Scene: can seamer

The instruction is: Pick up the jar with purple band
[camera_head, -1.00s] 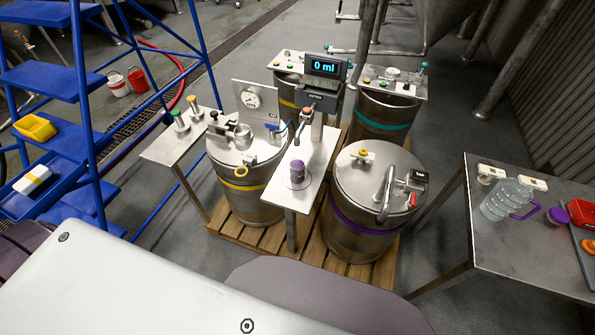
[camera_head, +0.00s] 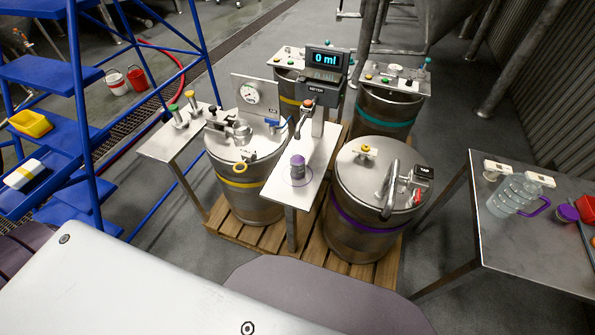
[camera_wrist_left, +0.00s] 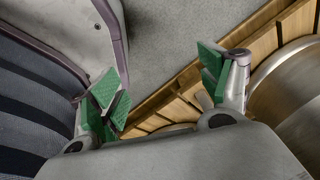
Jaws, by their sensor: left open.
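A small jar with a purple band (camera_head: 298,168) stands upright on the narrow metal stand (camera_head: 291,188) in the middle of the head view, inside a thin purple ring mark. Below the meter, the stand's post rises behind the jar. My left gripper (camera_wrist_left: 170,85) shows only in the left wrist view. Its green-padded fingers are spread apart with nothing between them, above the floor and the edge of the wooden pallet. The jar is not visible in the wrist view. My right gripper is not in view.
A drum with a purple band (camera_head: 370,225) stands right of the jar, a yellow-banded drum (camera_head: 245,187) left of it. The meter (camera_head: 325,62) stands behind it. A metal table (camera_head: 510,240) at right holds a clear jug (camera_head: 511,196). Blue steps (camera_head: 60,75) stand at left.

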